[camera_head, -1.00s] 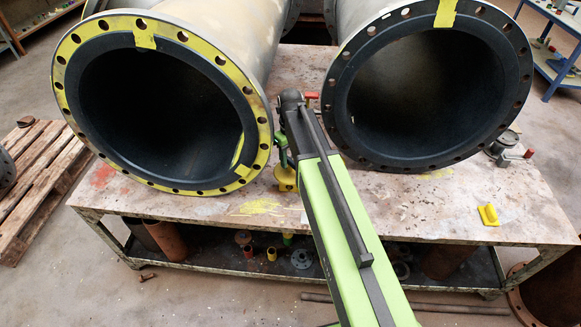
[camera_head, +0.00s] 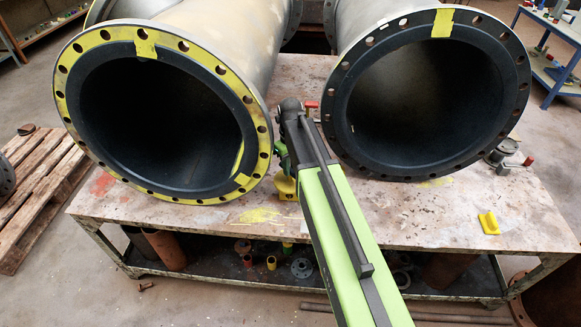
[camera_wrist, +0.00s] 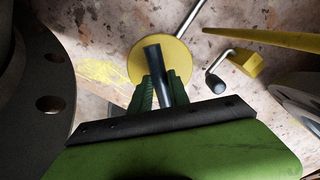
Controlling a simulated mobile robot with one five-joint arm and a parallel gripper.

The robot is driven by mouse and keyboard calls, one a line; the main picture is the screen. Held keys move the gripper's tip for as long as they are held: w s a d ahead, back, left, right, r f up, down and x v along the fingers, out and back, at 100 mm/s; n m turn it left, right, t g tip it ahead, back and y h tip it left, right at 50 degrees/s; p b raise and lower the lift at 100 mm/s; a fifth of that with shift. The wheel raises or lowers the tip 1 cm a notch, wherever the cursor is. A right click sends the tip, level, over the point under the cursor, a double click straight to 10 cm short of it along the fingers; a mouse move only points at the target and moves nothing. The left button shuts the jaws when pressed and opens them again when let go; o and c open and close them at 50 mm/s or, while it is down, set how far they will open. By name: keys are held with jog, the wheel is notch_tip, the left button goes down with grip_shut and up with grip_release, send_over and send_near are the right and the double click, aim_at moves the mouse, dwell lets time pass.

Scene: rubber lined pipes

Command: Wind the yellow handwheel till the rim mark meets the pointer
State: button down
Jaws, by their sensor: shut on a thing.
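The yellow handwheel (camera_wrist: 145,68) shows in the wrist view as a round disc just beyond my fingertips. My gripper (camera_head: 281,153) is partly hidden there by my arm. I cannot make out the rim mark or the pointer.
Two large rubber-lined pipes, the left (camera_head: 150,195) with a yellow flange and the right (camera_head: 345,145) with a dark one, flank my arm closely. The workbench (camera_head: 400,215) holds a loose yellow piece (camera_head: 489,223). A yellow block with a crank (camera_wrist: 244,64) lies right of the wheel.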

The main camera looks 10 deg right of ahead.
jog(key=shift+n, duration=0.3)
jog(key=n, duration=0.3)
jog(key=shift+n, duration=0.4)
jog(key=n, duration=0.9)
jog(key=shift+s+n, duration=0.1)
jog(key=shift+n, duration=1.7)
jog(key=c, duration=1.2)
grip_release()
jog(key=shift+c, duration=0.2)
